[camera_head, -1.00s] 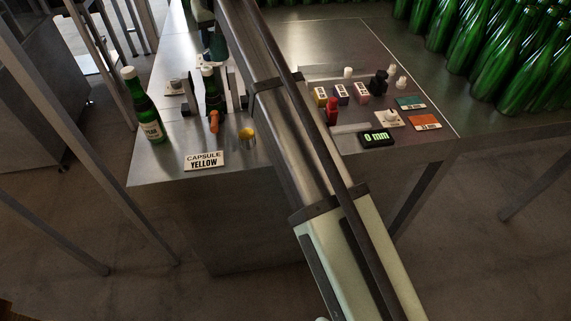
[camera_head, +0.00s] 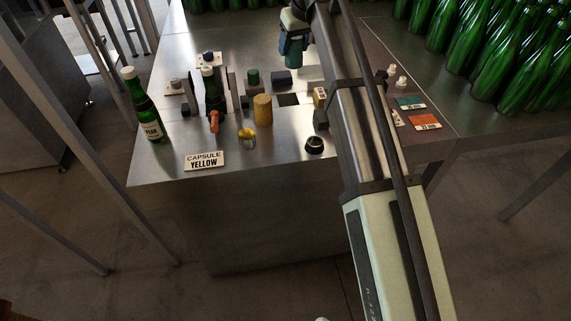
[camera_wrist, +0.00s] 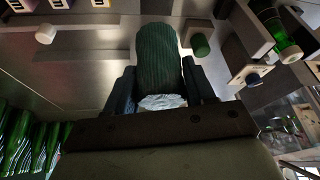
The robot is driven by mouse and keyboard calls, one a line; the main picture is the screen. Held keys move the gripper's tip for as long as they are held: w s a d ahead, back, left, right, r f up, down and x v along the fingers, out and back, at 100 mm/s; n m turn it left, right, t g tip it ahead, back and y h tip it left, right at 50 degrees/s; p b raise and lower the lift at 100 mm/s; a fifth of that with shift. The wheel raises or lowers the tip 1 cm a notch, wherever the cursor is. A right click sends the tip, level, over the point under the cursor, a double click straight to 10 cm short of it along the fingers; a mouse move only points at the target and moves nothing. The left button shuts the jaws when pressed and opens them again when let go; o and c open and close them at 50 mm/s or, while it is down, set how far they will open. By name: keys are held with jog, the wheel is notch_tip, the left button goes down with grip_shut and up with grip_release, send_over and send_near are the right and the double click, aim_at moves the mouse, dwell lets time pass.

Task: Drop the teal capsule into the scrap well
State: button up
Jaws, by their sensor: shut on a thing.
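My gripper (camera_head: 291,44) is shut on the teal capsule (camera_head: 292,60), which hangs upright below the fingers, above the rear middle of the steel table. In the wrist view, the ribbed teal capsule (camera_wrist: 160,58) sits between the two dark fingers, with a pale crumpled end near the palm. A dark square opening (camera_head: 288,100) in the tabletop, possibly the scrap well, lies in front of and below the held capsule. I cannot see its inside.
A dark block (camera_head: 281,78), a green cylinder (camera_head: 253,77) and a yellow cylinder (camera_head: 263,109) stand around the opening. A bottle (camera_head: 213,92) stands in a fixture to the left; a labelled bottle (camera_head: 142,105) stands farther left. A black ring (camera_head: 314,145) lies near the front edge.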

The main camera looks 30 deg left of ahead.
aim_at(294, 63)
jog(key=shift+f+n, duration=0.15)
jog(key=shift+n, duration=0.25)
jog(key=shift+f, duration=2.85)
jog(key=o, duration=1.1)
jog(key=shift+r, duration=0.15)
jog(key=v, duration=1.3)
jog(key=shift+r, duration=0.3)
